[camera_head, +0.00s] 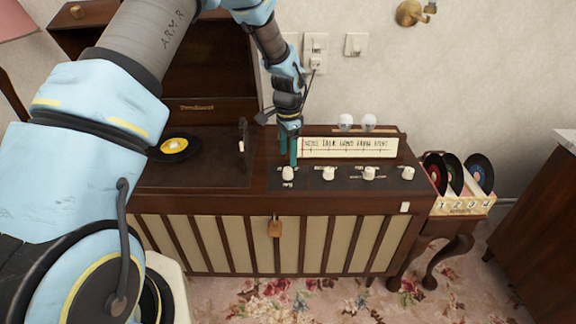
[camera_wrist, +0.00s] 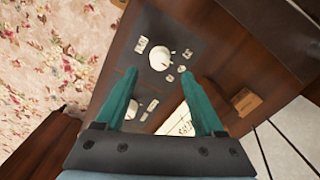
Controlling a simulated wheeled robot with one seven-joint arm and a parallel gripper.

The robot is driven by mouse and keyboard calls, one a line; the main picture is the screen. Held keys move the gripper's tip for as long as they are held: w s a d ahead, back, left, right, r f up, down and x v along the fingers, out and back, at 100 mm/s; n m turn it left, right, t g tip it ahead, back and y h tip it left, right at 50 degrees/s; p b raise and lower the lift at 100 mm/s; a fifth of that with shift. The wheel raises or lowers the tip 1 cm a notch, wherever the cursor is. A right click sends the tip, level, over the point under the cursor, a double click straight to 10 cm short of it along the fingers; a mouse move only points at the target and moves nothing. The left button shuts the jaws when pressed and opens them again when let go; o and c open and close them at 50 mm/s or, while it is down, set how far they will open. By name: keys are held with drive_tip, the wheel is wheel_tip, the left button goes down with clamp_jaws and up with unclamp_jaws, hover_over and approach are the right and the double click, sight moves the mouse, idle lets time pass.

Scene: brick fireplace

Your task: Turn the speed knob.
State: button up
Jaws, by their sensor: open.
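A row of several white knobs runs along the dark panel (camera_head: 348,180) of a wooden record console (camera_head: 185,205). The leftmost knob (camera_head: 288,173) has small labels around it that are too small to read, so I cannot tell which knob is the speed knob. My gripper (camera_head: 292,150) points down just above and behind this leftmost knob. In the wrist view, my gripper (camera_wrist: 157,74) is open, with its two green fingers apart and nothing between them. A white knob (camera_wrist: 160,58) with labels around it lies just beyond the fingertips, roughly centred between them.
A lit dial strip (camera_head: 348,147) stands behind the knobs, with two round white bulbs (camera_head: 346,121) above it. A turntable with a record (camera_head: 174,147) is at the left. A record rack (camera_head: 463,205) stands at the right. Wall switches (camera_head: 316,44) are behind my arm.

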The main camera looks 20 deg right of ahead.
sight(287, 169)
drive_tip(key=shift+r+b, duration=0.4)
drive_tip(key=shift+r, duration=2.35)
drive_tip(key=shift+a, duration=0.1)
drive_tip(key=a+r+n, duration=0.4)
drive_tip(key=a, duration=0.6)
drive_tip(key=a+r+n, duration=0.3)
drive_tip(key=a+n, duration=0.1)
drive_tip(key=a, duration=0.6)
drive_tip(key=s+a+r+n, duration=0.1)
drive_tip(key=s+a+n, duration=0.3)
drive_tip(key=a, duration=0.4)
drive_tip(key=s+a+r+n+t, duration=0.1)
drive_tip(key=s+a+r+n, duration=0.1)
drive_tip(key=s+a+n, duration=0.2)
drive_tip(key=s+a, duration=0.3)
drive_tip(key=a, duration=0.1)
drive_tip(key=shift+a+n+t, duration=0.3)
drive_tip(key=shift+a, duration=0.05)
drive_tip(key=shift+r, duration=0.1)
